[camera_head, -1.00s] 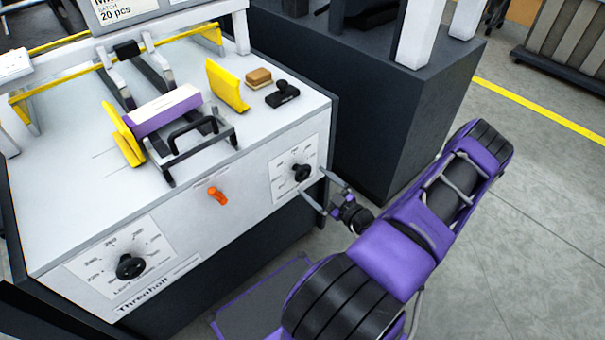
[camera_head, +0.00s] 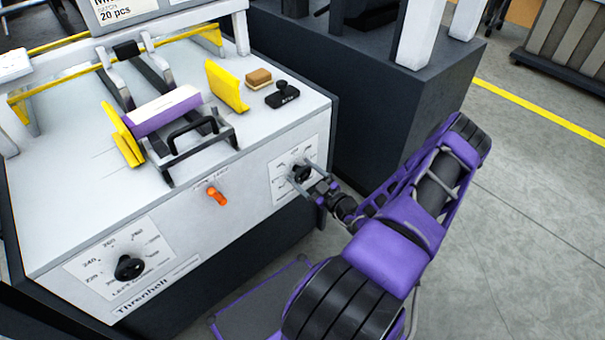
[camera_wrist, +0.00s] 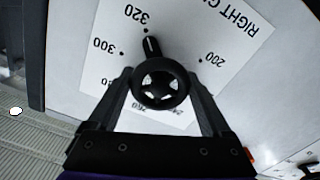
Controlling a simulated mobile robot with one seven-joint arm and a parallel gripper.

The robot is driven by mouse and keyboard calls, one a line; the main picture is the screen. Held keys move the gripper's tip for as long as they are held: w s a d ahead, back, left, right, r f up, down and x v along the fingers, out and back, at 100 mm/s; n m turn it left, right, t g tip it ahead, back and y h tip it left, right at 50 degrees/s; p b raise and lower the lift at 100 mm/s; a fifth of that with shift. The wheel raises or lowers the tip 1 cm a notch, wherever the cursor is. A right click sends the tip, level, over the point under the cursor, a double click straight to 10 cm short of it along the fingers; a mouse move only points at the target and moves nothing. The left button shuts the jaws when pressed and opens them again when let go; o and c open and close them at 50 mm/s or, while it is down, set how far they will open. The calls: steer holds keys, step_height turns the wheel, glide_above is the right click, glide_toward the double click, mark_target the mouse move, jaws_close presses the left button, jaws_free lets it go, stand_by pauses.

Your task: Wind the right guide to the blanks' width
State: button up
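The right guide's black knob (camera_head: 301,173) is on the machine's front panel, over a white scale plate. In the wrist view the knob (camera_wrist: 160,84) has its white pointer line close to the 320 mark. My gripper (camera_head: 301,176) is at this knob, its fingers spread on either side; firm contact cannot be made out. The purple-and-white stack of blanks (camera_head: 163,112) lies on the machine top against the yellow left guide (camera_head: 124,137). The yellow right guide (camera_head: 227,86) stands apart from the stack, with a gap between them.
The left knob (camera_head: 130,267) and an orange lever (camera_head: 217,195) are on the same panel. A tan block (camera_head: 258,77) and a black stamp-like object (camera_head: 283,95) sit right of the right guide. A dark machine block (camera_head: 375,110) stands behind my arm.

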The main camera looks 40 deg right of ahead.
steer(key=c, duration=0.4)
steer(key=shift+o, duration=0.2)
